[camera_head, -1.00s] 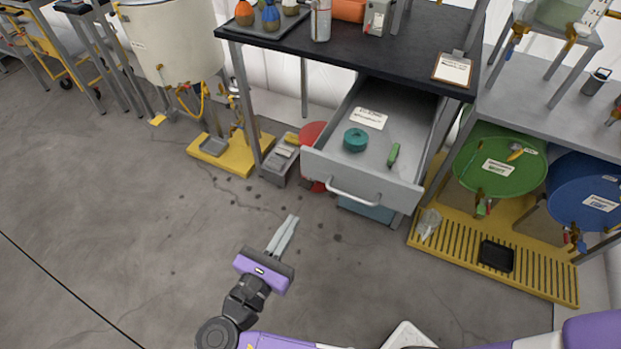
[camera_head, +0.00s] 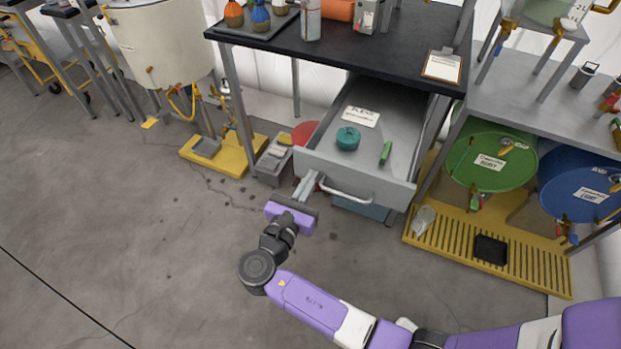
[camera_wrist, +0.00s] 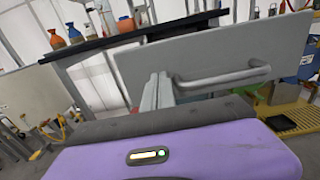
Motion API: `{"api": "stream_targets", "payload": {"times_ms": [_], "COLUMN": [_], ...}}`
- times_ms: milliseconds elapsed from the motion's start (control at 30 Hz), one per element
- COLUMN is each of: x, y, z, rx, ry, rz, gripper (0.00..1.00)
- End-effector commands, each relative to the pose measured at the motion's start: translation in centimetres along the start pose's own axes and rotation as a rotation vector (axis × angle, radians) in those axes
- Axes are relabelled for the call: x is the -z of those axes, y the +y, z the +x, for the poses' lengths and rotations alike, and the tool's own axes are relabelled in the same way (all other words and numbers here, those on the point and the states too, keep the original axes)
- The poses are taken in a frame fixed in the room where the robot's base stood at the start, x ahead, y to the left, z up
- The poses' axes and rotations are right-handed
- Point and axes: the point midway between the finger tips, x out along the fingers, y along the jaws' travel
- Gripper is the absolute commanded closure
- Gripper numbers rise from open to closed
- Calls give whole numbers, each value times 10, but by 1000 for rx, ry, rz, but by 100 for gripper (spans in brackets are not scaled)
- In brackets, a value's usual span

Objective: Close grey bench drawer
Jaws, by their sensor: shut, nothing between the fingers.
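The grey drawer (camera_head: 352,174) is pulled out from under the black-topped bench (camera_head: 345,50). A bar handle (camera_head: 346,192) runs along its front face. Inside lie a teal round object (camera_head: 348,138), a green stick-like item (camera_head: 386,152) and a paper label (camera_head: 361,116). My gripper (camera_head: 306,186) is shut and empty, close to the drawer front at the left end of the handle. In the wrist view the fingertips (camera_wrist: 157,90) overlap the drawer front (camera_wrist: 215,58), beside the handle (camera_wrist: 225,78). I cannot tell whether they touch it.
A yellow slatted platform (camera_head: 490,250) with a green drum (camera_head: 493,160) and a blue drum (camera_head: 585,190) stands at right. A yellow base (camera_head: 222,155) and a grey bin (camera_head: 272,163) are left of the drawer. The floor in front is clear.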

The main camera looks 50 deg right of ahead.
Motion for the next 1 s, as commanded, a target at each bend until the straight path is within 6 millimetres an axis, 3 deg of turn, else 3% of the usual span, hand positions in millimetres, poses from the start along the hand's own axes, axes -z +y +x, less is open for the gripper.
{"api": "stream_targets", "payload": {"times_ms": [567,767,1000], "x": [-1,-1,0], "y": [0,-2,-2], "z": [10,42,104], "rx": [1,6,8], "ry": [0,1,0], "rz": [1,0,2], "gripper": [100,100,100]}}
